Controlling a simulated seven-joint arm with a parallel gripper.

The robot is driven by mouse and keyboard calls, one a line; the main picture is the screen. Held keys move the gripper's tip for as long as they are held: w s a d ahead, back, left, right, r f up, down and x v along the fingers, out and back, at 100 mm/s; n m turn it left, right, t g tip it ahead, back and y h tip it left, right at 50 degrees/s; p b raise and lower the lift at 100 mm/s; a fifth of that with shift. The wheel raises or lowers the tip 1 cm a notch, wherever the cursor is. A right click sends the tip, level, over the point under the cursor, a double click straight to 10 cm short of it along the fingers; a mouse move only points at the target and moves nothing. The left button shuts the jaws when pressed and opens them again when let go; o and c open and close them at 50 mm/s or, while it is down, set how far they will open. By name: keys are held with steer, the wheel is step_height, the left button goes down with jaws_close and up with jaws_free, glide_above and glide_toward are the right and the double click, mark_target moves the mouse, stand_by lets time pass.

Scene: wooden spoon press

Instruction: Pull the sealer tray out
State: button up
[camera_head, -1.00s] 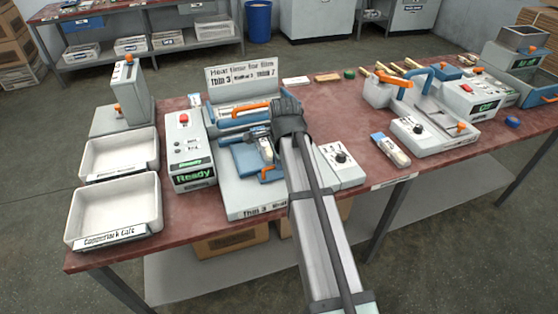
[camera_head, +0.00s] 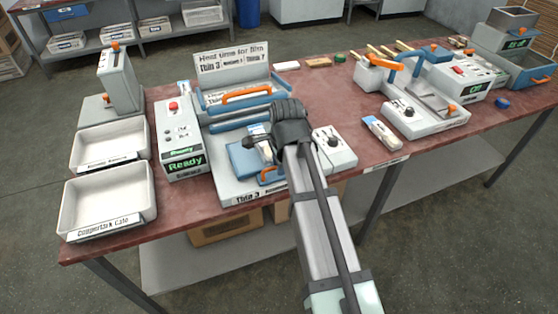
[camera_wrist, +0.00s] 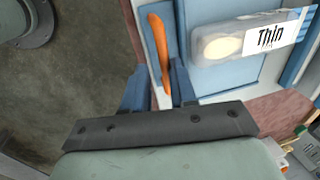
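The sealer tray (camera_head: 243,160) is a blue tray in the grey sealer (camera_head: 229,193), below its raised lid with an orange handle (camera_head: 246,93). The tray's own orange handle (camera_head: 268,176) is at its front edge and shows long and thin in the wrist view (camera_wrist: 160,55). A clear packet labelled "Thin" (camera_wrist: 245,40), with a pale oval thing inside, lies on the tray. My gripper (camera_wrist: 160,92) is open, its two blue fingers either side of the handle's near end. I cannot tell whether they touch it.
A control box (camera_head: 182,140) reading "Ready" stands left of the sealer, and a dial box (camera_head: 335,150) is close on the right. Two white trays (camera_head: 109,198) sit at the table's left end. The floor (camera_wrist: 70,70) in front of the table is clear.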

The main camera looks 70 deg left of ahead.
steer(key=shift+o, duration=1)
steer(key=shift+a+r, duration=0.1)
steer(key=shift+r, duration=0.05)
step_height(320, 180, up, 13)
steer(key=d, duration=0.2)
steer(key=shift+d+r, duration=0.15)
steer(key=shift+d, duration=0.25)
